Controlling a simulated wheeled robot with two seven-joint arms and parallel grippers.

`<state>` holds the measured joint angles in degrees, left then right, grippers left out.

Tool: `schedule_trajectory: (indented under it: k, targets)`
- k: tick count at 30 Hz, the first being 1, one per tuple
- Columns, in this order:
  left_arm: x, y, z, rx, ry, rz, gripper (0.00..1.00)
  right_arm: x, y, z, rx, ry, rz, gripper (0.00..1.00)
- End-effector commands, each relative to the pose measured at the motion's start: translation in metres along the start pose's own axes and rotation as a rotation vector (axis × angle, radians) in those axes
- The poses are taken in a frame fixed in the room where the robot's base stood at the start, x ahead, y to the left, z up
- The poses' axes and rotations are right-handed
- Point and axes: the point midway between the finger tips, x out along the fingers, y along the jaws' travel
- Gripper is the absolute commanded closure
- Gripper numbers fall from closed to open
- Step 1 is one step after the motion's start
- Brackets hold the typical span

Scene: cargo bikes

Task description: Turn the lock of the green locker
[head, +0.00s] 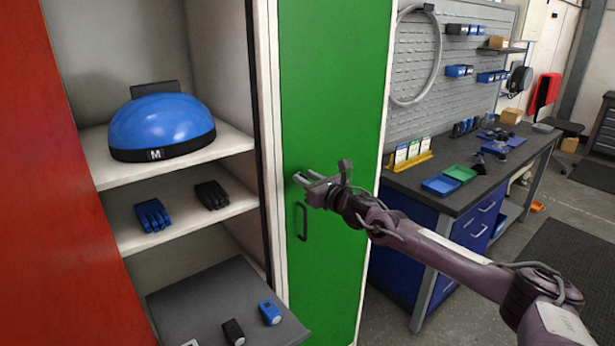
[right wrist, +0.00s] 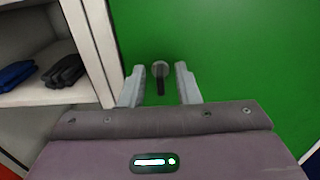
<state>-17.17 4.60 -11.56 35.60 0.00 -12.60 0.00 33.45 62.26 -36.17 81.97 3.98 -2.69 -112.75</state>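The green locker (head: 330,105) has its door shut, with a dark vertical handle (head: 301,222) near its left edge. In the right wrist view the lock (right wrist: 160,70) is a round grey disc with a dark piece pointing down from it. My right gripper (head: 303,180) is at the door just above the handle. In the right wrist view its two fingers (right wrist: 159,85) stand apart, one on each side of the lock, with gaps to it. In the head view the gripper hides the lock. My left gripper is not in view.
Left of the green door is an open locker with shelves (head: 190,213) holding a blue helmet (head: 162,122), gloves (head: 152,215) and small blue and black items. A red door (head: 60,200) stands at far left. A workbench (head: 465,190) with trays stands at right.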

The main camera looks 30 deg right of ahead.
Motion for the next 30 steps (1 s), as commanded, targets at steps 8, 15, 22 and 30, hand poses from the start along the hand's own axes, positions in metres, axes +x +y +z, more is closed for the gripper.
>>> schedule_trajectory:
  k: [8,15,22,30]
  targets:
    - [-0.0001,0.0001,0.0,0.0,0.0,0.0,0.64,0.0014,0.0001,-0.0009,0.0,0.001,0.0,0.71]
    - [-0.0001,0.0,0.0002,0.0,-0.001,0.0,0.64,0.0012,0.0001,-0.0008,0.0,0.001,0.0,1.0]
    - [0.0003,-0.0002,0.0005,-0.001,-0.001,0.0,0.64,0.0012,0.0,-0.0009,0.003,0.001,0.0,1.0]
    - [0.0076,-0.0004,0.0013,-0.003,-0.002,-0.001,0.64,0.0012,-0.0003,-0.0027,0.078,0.0,0.0,1.0]
